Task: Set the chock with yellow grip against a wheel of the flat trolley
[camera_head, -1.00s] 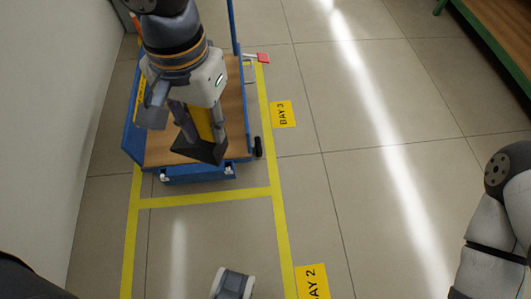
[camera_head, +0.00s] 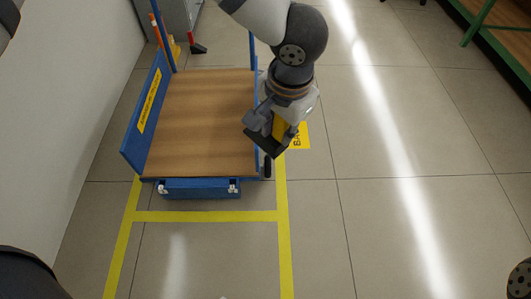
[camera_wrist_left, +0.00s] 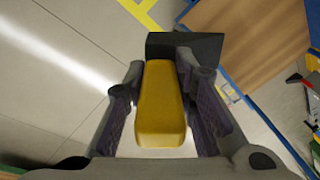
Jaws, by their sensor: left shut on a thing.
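The flat trolley (camera_head: 205,115) has a wooden deck and a blue frame, and it stands at the left of the head view. My left gripper (camera_head: 284,131) is shut on the yellow grip (camera_wrist_left: 162,105) of the chock. The chock's black wedge (camera_head: 265,144) is beside the trolley's right edge, near that wheel and seemingly above the floor. The wedge also shows beyond the fingers in the left wrist view (camera_wrist_left: 190,47). I cannot tell whether it touches the trolley. My right gripper is out of view.
A red-ended item (camera_head: 197,48) lies on the floor behind the trolley, near a grey cabinet (camera_head: 180,18). A yellow bay label (camera_head: 302,136) is partly behind my gripper. Yellow floor lines (camera_head: 205,216) run around the trolley. The floor to the right is clear.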

